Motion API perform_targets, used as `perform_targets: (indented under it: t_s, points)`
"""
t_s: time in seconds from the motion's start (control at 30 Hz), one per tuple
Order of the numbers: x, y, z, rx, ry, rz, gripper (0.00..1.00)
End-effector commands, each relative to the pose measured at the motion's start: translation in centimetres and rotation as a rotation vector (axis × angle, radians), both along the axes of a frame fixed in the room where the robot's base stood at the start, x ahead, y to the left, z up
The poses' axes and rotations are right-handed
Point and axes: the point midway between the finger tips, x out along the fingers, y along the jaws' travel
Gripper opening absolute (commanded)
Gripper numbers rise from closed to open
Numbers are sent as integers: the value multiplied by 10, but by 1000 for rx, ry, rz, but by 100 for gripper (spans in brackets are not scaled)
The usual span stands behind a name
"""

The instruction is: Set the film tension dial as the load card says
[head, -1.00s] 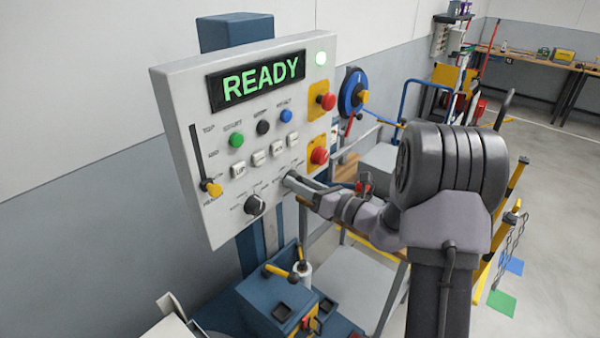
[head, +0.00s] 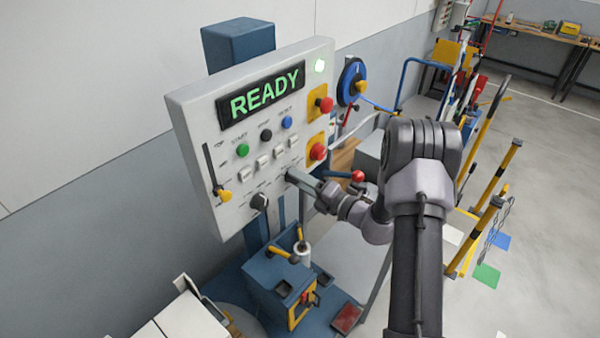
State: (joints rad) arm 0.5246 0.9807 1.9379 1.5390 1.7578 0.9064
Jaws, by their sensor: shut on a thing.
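A white control panel (head: 200,150) with a green READY display (head: 265,95) stands at the left. My gripper (head: 292,177) is at the panel's lower right, shut on a dial there that the jaws hide. A second dial (head: 259,201), dark with a light pointer mark, sits free to the left of my gripper on the same row. The labels around the dials are too small to read, so I cannot tell which is film tension or what the hidden dial points to. I cannot make out a load card.
The panel also has a slider with a yellow knob (head: 224,196), coloured buttons, white keys and red stop buttons (head: 318,152) close above my gripper. A blue machine base (head: 270,280) stands below. A red-knobbed lever (head: 357,175) is behind my wrist. Yellow-black rails stand at the right.

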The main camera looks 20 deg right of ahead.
Motion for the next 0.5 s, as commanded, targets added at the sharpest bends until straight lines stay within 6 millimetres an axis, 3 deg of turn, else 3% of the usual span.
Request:
perform_targets:
  t_s: [0.5]
  points:
    - [1,0,1,121,68,0,0]
